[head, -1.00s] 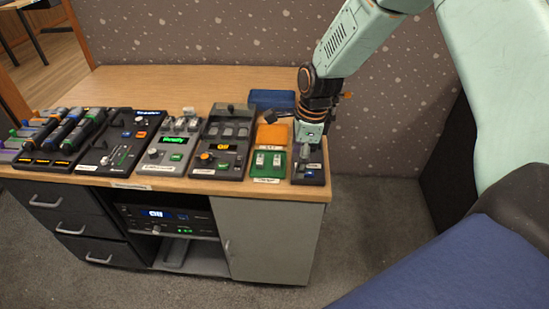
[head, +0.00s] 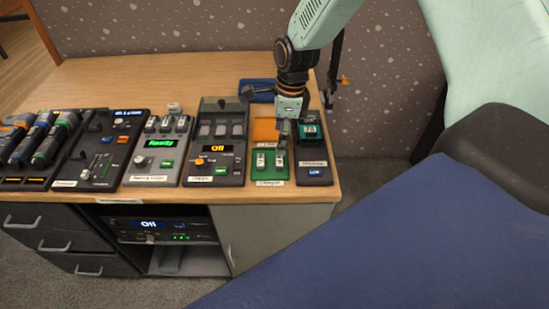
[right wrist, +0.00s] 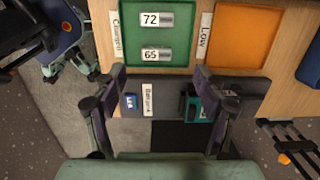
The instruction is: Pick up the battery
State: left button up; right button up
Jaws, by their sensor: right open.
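Two pale cylindrical batteries lie side by side in the green tray (head: 270,181), the left battery (head: 261,160) and the right battery (head: 280,160). In the right wrist view they read 72 (right wrist: 152,19) and 65 (right wrist: 157,55); the tray label reads Charged. Contact cannot be told. My left gripper is out of view.
A dark tester (head: 315,160) with a teal block showing digits (head: 309,130) stands right of the green tray. An orange tray labelled Low (head: 265,127) lies behind it. A blue case (head: 256,88) is at the back. Control consoles (head: 217,150) crowd the left; the desk's rear left is clear.

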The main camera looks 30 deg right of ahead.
aim_at(279, 159)
jog(key=shift+f, duration=0.75)
jog(key=shift+s+d+f+b, duration=0.2)
jog(key=shift+f+b, duration=0.15)
jog(key=shift+f, duration=0.3)
jog(key=f, duration=0.2)
jog(key=a+f+b, duration=0.1)
jog(key=f, duration=0.1)
jog(key=shift+s+f+b, duration=0.1)
jog(key=shift+b, duration=0.2)
jog(key=shift+f, duration=0.2)
jog(key=shift+d, duration=0.2)
jog(key=shift+r, duration=0.1)
jog(key=shift+c, duration=0.7)
jog(key=shift+a, duration=0.15)
jog(key=c, duration=1.1)
